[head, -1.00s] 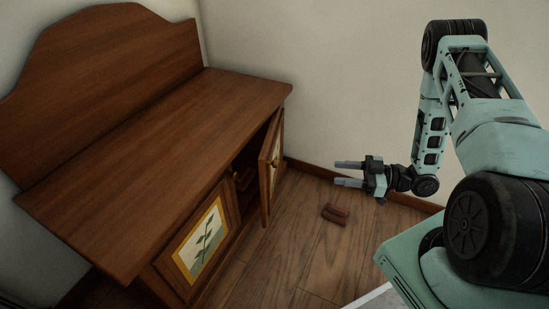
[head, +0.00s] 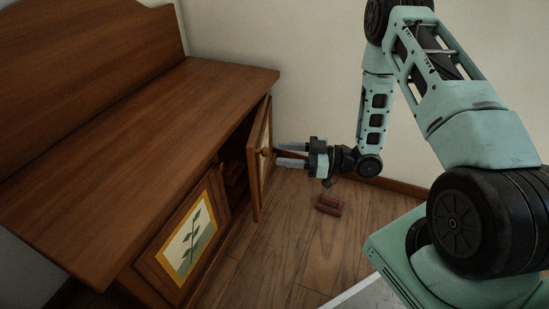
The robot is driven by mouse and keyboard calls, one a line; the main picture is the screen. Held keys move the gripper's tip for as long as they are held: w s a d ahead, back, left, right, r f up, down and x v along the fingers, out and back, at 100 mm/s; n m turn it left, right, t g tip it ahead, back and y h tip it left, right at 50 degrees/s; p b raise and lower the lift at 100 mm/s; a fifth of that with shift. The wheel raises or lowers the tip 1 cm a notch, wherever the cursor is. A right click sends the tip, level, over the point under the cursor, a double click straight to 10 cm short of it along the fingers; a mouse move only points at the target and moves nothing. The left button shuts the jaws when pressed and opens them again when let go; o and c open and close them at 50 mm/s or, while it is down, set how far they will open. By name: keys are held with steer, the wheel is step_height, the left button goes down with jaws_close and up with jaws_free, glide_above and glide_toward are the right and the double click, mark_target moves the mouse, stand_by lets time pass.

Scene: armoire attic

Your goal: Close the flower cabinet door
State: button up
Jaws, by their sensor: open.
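The wooden cabinet (head: 170,100) stands at the left against the wall. Its far door (head: 257,176) is swung open, with a pale panel and a brass-coloured knob (head: 265,152) on its outer face. The near door (head: 180,245) has a green plant picture in a yellow frame and looks shut. My gripper (head: 291,154) is open and empty, its two fingers pointing left at the open door, close to the knob. I cannot tell whether the fingertips touch the door. The panel's picture on the open door is seen too edge-on to make out.
Reddish-brown blocks (head: 329,205) lie on the wooden floor (head: 290,240), below and right of my gripper. Something brown (head: 232,172) sits inside the cabinet opening. The wall stands behind my arm.

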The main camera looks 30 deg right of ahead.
mark_target(258, 147)
steer(key=shift+b+x, duration=0.4)
steer(key=shift+x, duration=1.4)
jaws_close()
steer(key=w+a+m+t+h+p, duration=0.1)
steer(key=w+a+m+t+h, duration=0.2)
steer(key=a, duration=0.4)
steer(key=shift+w+a+t+h+p, duration=0.3)
steer(key=shift+w+a+t+p, duration=0.15)
steer(key=shift+w, duration=0.45)
jaws_free()
